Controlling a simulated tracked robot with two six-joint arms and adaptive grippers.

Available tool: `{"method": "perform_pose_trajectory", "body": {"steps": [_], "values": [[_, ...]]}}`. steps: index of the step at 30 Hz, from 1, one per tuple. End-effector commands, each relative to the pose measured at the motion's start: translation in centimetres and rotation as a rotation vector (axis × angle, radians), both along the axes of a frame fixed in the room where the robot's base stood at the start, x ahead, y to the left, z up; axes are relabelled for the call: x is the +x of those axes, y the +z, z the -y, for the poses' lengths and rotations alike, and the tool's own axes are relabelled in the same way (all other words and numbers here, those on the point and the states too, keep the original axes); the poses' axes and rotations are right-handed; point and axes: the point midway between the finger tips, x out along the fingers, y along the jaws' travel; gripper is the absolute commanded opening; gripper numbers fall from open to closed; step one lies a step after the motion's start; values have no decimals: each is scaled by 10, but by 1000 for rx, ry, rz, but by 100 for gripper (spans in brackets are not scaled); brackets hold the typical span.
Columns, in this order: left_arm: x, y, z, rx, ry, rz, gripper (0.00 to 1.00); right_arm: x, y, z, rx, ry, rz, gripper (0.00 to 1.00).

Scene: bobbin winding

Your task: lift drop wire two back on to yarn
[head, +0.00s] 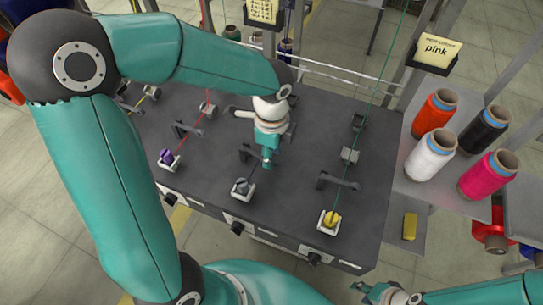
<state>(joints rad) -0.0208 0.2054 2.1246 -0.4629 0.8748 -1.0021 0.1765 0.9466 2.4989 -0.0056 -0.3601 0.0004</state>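The winding machine's dark top (375,215) carries several winding positions. At the middle one, a dark drop wire (245,152) shows beside my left gripper (267,161), which partly hides it. My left gripper points down there, its fingertips close to the wire; I cannot tell whether they touch it or are shut. A grey bobbin (241,187) sits in front in a white holder. The yarn at this position is too thin and hidden to follow. My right gripper (362,292) is at the bottom edge, away from the machine, with its fingertips apart and nothing visible between them.
Neighbouring positions have a purple bobbin (167,157) with red yarn and a yellow bobbin (329,219) with green yarn. Orange, black, white (431,157) and pink cones stand on the right shelf. A yellow block (409,227) lies lower right. My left arm covers much of the left side.

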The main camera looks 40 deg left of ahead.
Motion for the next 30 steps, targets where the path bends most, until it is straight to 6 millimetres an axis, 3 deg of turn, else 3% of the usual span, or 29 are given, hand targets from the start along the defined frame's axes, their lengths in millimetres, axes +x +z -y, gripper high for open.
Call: {"method": "perform_pose_trajectory", "body": {"steps": [6, 15, 16, 22, 30], "values": [[0, -19, 0, 0, 0, 0, 38, 0, -1, 0, 0, 0, 0, 40], [0, -21, 0, 0, 1, 1, 38, 0, -1, 0, 0, 0, 0, 40], [0, -21, 0, 0, 1, 0, 36, 0, -1, 0, 0, 0, 0, 40], [0, -20, 0, 0, 1, 1, 2, 0, -1, 0, 0, 0, 0, 40], [0, -20, 0, 0, 1, 1, 0, 0, -1, 0, 0, 0, 0, 40]]}}
